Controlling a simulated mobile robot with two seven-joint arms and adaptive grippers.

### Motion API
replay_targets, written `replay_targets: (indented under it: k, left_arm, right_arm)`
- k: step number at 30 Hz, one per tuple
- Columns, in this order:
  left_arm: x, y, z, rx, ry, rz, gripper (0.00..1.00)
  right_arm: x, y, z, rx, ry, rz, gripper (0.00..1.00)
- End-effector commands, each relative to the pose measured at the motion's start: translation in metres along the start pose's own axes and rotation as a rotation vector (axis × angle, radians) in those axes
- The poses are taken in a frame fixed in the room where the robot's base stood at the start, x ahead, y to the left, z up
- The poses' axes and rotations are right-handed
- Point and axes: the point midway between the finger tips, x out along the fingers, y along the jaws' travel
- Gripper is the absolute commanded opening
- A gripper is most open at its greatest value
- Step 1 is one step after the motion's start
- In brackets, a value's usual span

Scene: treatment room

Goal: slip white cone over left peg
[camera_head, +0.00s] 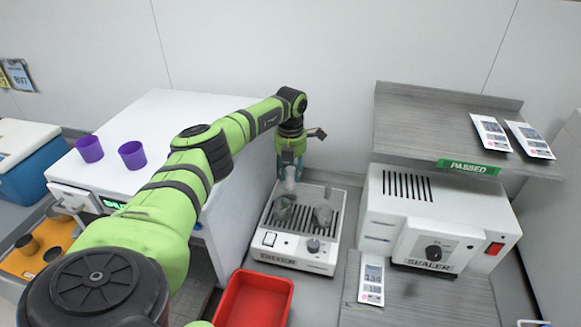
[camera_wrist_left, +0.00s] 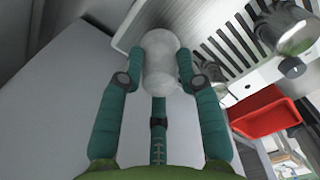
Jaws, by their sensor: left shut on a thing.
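My left gripper (camera_head: 290,164) is shut on the white cone (camera_head: 290,184), which shows below its teal fingers. In the left wrist view the two fingertips (camera_wrist_left: 161,72) grip the white cone (camera_wrist_left: 160,50) from both sides. The white unit with a slatted top (camera_head: 270,239) carries two greyish, shiny upright pieces that look like the pegs: the left peg (camera_head: 284,209) and the right one (camera_head: 322,215). In the head view the cone is just above and behind the left peg. I cannot tell whether they touch. My right gripper is out of view.
A red tray (camera_head: 255,300) lies in front of the unit. The sealer (camera_head: 435,225) stands to the right under a grey shelf (camera_head: 430,115). A blue cooler (camera_head: 35,160) is farther left.

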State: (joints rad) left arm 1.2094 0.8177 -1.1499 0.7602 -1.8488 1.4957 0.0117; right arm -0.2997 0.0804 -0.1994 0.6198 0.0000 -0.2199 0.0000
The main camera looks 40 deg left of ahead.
Motion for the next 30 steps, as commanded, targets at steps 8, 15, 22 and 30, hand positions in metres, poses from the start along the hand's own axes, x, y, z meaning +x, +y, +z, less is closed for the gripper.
replay_targets:
  k: [8, 15, 22, 30]
  left_arm:
    - [0.000, 0.000, 0.000, 0.000, 0.000, 0.000, 0.21]
    - [-0.008, 0.000, 0.000, 0.000, 0.000, 0.000, 0.21]
    - [-0.014, 0.000, 0.000, 0.000, 0.000, 0.000, 0.21]
    - [-0.015, 0.000, 0.000, 0.000, 0.000, 0.000, 0.21]
  right_arm:
    - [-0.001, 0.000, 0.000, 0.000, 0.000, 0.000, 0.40]
    - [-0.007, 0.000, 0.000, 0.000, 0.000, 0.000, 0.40]
    - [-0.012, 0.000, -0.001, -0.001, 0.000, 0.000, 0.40]
    - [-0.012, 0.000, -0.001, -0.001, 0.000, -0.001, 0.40]
